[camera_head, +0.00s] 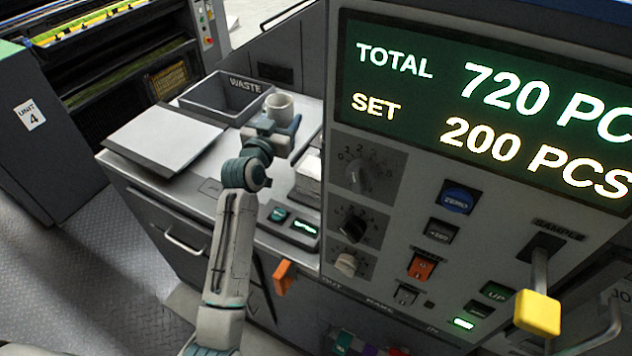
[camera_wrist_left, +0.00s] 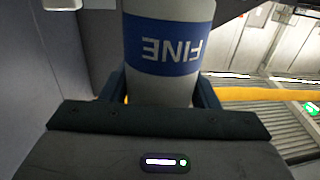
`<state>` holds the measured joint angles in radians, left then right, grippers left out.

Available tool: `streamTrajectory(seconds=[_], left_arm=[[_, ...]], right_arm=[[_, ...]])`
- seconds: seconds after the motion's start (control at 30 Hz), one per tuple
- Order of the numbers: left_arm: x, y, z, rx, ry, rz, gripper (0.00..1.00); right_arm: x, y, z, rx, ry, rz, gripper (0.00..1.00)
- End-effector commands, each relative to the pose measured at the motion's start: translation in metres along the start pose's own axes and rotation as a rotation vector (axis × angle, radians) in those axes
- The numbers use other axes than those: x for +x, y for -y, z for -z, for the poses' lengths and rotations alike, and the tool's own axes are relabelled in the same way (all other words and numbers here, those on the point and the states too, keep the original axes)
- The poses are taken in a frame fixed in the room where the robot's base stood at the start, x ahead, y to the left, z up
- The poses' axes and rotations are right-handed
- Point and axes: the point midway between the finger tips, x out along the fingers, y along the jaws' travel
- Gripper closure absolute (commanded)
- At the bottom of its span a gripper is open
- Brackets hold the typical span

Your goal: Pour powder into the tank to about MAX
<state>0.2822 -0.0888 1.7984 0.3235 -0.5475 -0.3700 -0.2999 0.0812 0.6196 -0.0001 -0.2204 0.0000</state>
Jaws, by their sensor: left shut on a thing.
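My left gripper (camera_head: 283,127) is over the grey counter beside the waste bin. In the left wrist view, the left gripper (camera_wrist_left: 162,95) is shut on a pale grey-white cylindrical bottle (camera_wrist_left: 163,90) with a blue band marked FINE. The lettering is upside down in that view. The bottle's ends and any powder are hidden. A pale cup-shaped thing (camera_head: 279,108) shows just behind the gripper in the head view; I cannot tell if it is the held bottle. I cannot make out a tank or a MAX mark. My right gripper is not in view.
The open WASTE bin (camera_head: 222,100) and a flat pale board (camera_head: 165,138) are left of the gripper. A tall panel (camera_head: 375,200) with knobs, a counter display and a yellow-handled SAMPLE lever (camera_head: 537,312) stands at right. A yellow bar or hose (camera_wrist_left: 262,94) crosses the wrist view.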

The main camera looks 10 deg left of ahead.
Motion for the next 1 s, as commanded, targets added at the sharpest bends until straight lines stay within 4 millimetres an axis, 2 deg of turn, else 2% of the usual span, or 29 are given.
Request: streamTrajectory(seconds=[0.37,0.8,1.0], left_arm=[[0.0,0.002,0.002,-0.004,0.0,0.0,0.71],[0.006,0.039,0.025,-0.002,-0.001,0.001,0.71],[0.008,0.049,0.03,-0.005,0.0,0.0,0.71]], right_arm=[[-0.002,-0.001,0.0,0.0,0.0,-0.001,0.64],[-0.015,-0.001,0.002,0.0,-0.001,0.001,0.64],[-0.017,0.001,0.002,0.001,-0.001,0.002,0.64]])
